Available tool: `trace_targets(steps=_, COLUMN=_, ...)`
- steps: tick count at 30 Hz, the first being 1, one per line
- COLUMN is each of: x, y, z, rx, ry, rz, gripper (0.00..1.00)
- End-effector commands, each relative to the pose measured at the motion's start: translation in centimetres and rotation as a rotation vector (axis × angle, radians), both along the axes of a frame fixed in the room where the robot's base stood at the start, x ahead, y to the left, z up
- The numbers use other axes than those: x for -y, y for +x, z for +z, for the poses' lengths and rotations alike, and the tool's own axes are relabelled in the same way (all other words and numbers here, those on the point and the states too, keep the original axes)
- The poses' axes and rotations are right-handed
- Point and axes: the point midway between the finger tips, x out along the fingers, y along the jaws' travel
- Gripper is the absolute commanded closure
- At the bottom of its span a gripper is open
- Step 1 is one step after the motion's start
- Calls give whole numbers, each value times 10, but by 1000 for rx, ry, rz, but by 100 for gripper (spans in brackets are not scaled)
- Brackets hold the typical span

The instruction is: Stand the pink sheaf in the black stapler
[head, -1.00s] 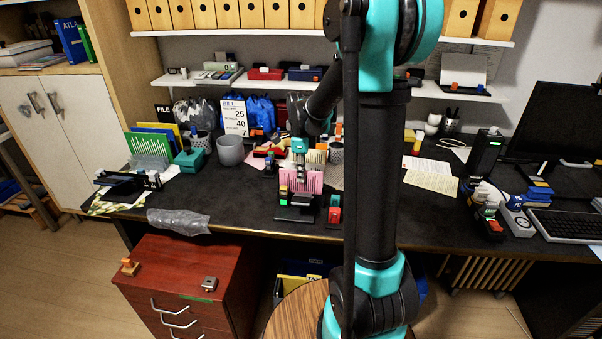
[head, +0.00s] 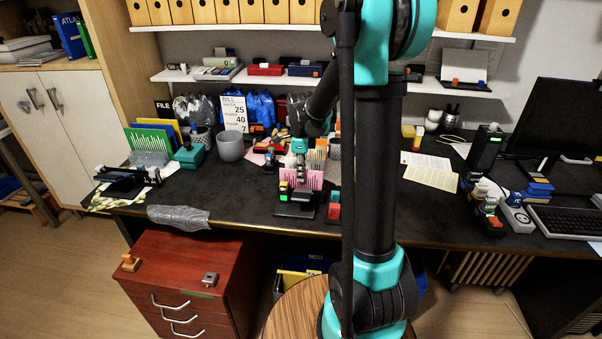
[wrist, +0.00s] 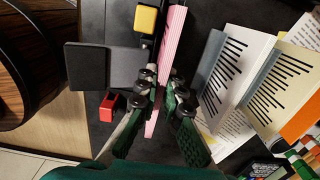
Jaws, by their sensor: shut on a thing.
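The pink sheaf (head: 313,178) stands upright over the desk in the head view, behind and above the black stapler (head: 296,210). In the wrist view the sheaf (wrist: 170,45) shows edge-on as a narrow pink strip. My gripper (wrist: 162,95) is shut on it, one finger on each side. In the head view my gripper (head: 301,178) is at the middle of the sheaf. The stapler's dark flat part (wrist: 100,68) lies left of the sheaf in the wrist view. I cannot tell whether the sheaf's lower edge touches the stapler.
White striped sheaves (wrist: 235,75) stand close to the right of my gripper. A grey cup (head: 230,148) is at the left.

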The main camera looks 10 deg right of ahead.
Motion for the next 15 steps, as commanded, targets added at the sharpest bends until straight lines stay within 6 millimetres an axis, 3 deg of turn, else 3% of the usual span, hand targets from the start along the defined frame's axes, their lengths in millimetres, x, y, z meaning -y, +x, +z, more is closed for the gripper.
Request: trace_targets(steps=15, x=0, y=0, z=-8, rx=0, ry=0, rz=0, gripper=100)
